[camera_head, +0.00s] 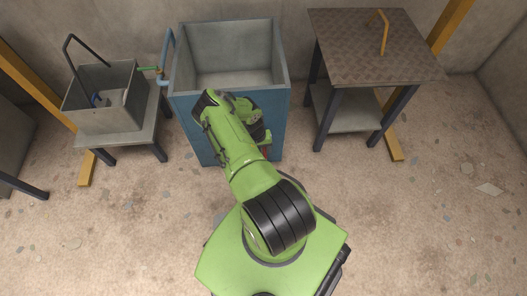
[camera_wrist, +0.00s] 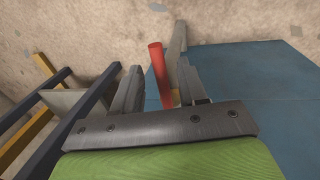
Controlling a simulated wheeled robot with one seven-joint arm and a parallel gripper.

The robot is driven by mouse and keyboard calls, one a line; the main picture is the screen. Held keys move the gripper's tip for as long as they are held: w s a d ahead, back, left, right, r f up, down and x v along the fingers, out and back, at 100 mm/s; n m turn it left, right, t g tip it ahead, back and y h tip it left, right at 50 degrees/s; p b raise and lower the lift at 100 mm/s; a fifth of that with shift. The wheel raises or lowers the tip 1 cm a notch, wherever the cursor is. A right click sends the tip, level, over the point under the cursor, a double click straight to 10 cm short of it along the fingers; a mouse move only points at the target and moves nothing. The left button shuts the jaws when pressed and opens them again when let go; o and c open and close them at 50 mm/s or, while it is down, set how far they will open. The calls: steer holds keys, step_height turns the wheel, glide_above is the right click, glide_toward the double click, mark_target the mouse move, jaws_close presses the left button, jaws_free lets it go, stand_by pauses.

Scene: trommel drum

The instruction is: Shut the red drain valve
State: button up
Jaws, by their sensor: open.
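The red drain valve handle (camera_wrist: 157,62) is a red bar standing between the two fingers of my gripper (camera_wrist: 160,70) in the wrist view. The fingers are open, one on each side of it, and I cannot tell whether either touches it. A small yellowish part (camera_wrist: 175,97) shows near the handle's lower end. The handle is beside the blue tank wall (camera_wrist: 235,85). In the head view only a sliver of red (camera_head: 266,152) shows by the tank's front; my arm hides the rest of the valve and my gripper.
The open blue tank (camera_head: 185,125) stands against the back wall. A grey sink box (camera_head: 108,110) on a low table is at left, linked by a blue pipe (camera_head: 167,55). A metal-topped table (camera_head: 350,50) is at right. The floor at right is clear.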

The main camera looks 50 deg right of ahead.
steer(key=shift+f, duration=0.3)
steer(key=shift+c, duration=0.4)
jaws_close()
